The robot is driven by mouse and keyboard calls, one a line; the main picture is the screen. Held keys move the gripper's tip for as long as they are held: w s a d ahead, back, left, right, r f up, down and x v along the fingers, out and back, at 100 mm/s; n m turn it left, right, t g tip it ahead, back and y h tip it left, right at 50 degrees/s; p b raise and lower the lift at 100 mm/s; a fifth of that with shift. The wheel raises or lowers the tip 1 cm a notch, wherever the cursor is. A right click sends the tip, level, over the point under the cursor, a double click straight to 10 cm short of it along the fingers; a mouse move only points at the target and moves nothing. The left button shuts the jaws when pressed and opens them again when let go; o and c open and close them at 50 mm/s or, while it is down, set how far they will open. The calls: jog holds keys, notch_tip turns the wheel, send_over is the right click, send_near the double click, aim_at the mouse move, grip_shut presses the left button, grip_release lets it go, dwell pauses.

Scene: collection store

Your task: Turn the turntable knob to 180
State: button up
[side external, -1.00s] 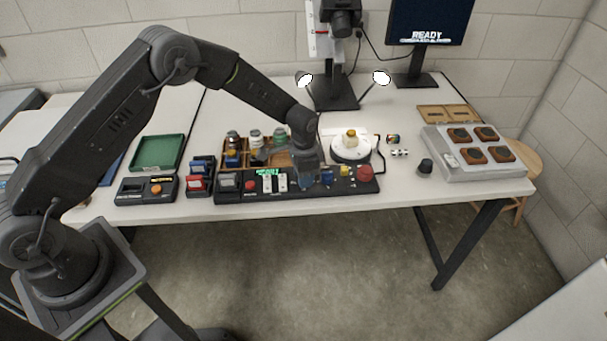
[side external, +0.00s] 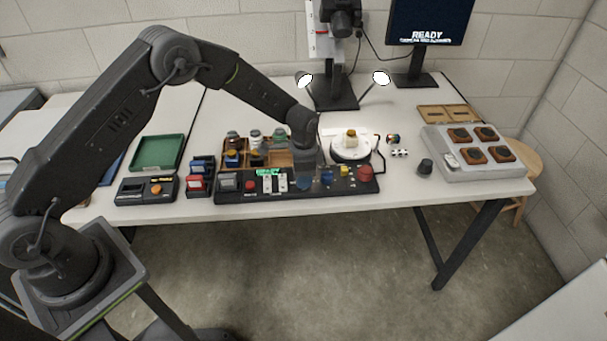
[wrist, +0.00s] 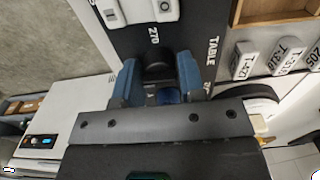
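The control panel (side external: 225,198) is a long black box along the front of the table. My gripper (side external: 305,184) points down over its middle, just above or at the panel. In the wrist view my gripper (wrist: 158,75) has its two blue fingers apart, one on each side of a dark round knob (wrist: 158,62). Whether the fingers touch the knob is not clear. The labels "270" and "TABLE" show on the panel near the knob; its pointer is hidden. The round white turntable (side external: 350,152) stands behind the panel with a small yellow-topped item on it.
A blue knob (side external: 327,176), a yellow button (side external: 345,171) and a red button (side external: 365,173) lie right of my gripper on the panel. A wooden tray of jars (side external: 258,154) stands behind. A black cylinder (side external: 425,166) stands farther right, with bare table around it.

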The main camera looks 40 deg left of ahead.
jog(key=o, duration=0.4)
jog(key=shift+c, duration=0.2)
notch_tip(320, 180, up, 14)
dwell(0.5)
